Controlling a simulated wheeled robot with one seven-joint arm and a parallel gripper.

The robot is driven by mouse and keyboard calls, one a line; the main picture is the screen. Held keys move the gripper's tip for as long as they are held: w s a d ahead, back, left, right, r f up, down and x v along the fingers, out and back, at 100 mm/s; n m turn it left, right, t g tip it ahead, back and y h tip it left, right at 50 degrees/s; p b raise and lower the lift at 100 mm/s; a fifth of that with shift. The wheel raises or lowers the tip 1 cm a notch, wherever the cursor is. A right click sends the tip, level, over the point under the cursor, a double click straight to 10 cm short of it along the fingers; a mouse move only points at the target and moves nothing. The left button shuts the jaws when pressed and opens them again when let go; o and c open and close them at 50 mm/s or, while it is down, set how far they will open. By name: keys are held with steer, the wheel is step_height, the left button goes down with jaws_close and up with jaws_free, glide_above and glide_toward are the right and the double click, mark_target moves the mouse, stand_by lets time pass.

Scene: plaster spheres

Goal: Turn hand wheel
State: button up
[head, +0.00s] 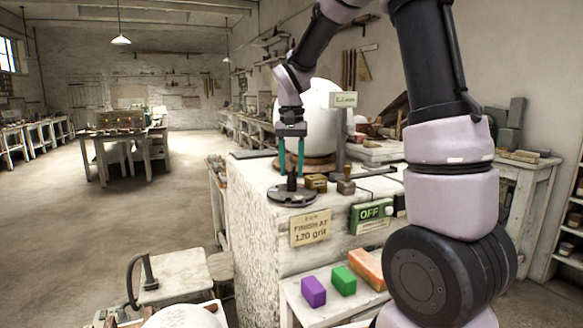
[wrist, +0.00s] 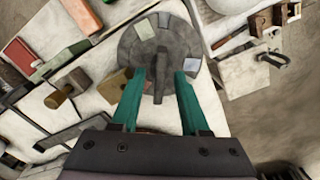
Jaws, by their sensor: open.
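The hand wheel (head: 280,196) is a dark grey disc lying flat near the front edge of the white worktop, with a short upright peg (head: 291,184). In the wrist view the wheel (wrist: 135,45) carries small pale patches, and its peg (wrist: 158,88) stands between my fingers. My gripper (head: 291,172) points down over the wheel with its two teal fingers apart. In the wrist view my gripper (wrist: 160,76) is open, one finger on each side of the peg, with visible gaps. I cannot tell exactly how far down the peg the fingertips reach.
A large white sphere (head: 322,115) stands behind my gripper. Small wooden blocks (head: 316,182) sit right of the wheel. A green OFF box (head: 370,212) and a grit sign (head: 310,228) are at the front. Purple (head: 314,291) and green (head: 343,281) blocks lie on a lower shelf.

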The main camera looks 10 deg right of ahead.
steer(key=shift+f, duration=0.1)
jaws_close()
stand_by(1.4)
